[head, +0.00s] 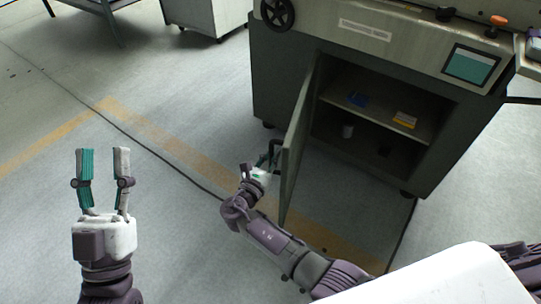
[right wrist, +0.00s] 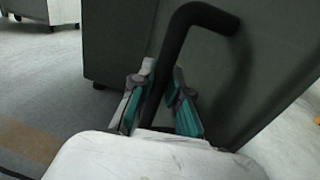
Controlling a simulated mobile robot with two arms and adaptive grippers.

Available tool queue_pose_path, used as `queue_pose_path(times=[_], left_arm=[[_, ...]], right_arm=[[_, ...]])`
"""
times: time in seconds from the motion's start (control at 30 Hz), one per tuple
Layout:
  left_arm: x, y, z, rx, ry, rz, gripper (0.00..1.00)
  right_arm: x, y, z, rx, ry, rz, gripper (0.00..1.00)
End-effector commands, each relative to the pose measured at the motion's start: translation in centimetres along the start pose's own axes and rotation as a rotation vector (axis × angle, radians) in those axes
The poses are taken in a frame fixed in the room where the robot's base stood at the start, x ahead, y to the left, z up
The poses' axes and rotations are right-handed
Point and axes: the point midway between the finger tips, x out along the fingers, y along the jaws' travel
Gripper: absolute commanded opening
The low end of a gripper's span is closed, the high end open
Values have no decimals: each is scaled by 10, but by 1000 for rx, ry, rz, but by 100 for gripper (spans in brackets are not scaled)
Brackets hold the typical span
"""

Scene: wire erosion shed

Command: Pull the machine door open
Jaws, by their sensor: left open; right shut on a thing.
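The machine door (head: 297,135) is a dark grey-green panel, hinged on the left of the cabinet opening and standing well open toward me. Its black bar handle (right wrist: 200,17) shows in the right wrist view, on the door's face (right wrist: 266,65). My right gripper (right wrist: 160,100) is shut around the handle, with one finger on each side of the bar. In the head view my right gripper (head: 262,166) is at the left side of the door, partly hidden by it. My left gripper (head: 103,152) is open and empty above the floor at the left.
A screen (head: 470,66) and handwheel (head: 277,14) are above. Floor at left is clear.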

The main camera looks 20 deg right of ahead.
Motion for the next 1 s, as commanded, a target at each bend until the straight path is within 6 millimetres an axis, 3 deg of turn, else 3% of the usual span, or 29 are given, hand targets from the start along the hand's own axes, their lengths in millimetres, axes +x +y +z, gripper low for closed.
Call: queue_pose_path(times=[0.3,0.33,0.5,0.8,1.0], left_arm=[[0,0,0,0,0,0,44],[0,0,0,0,0,0,44],[0,0,0,-1,-1,0,44],[0,1,-1,-4,1,1,44],[0,1,0,-3,1,0,44]], right_arm=[[2,-1,0,-1,0,-2,0],[2,-1,0,-1,0,-2,17],[2,-1,0,0,0,-2,41],[-1,0,0,0,0,0,41],[-27,0,0,0,2,0,41]])
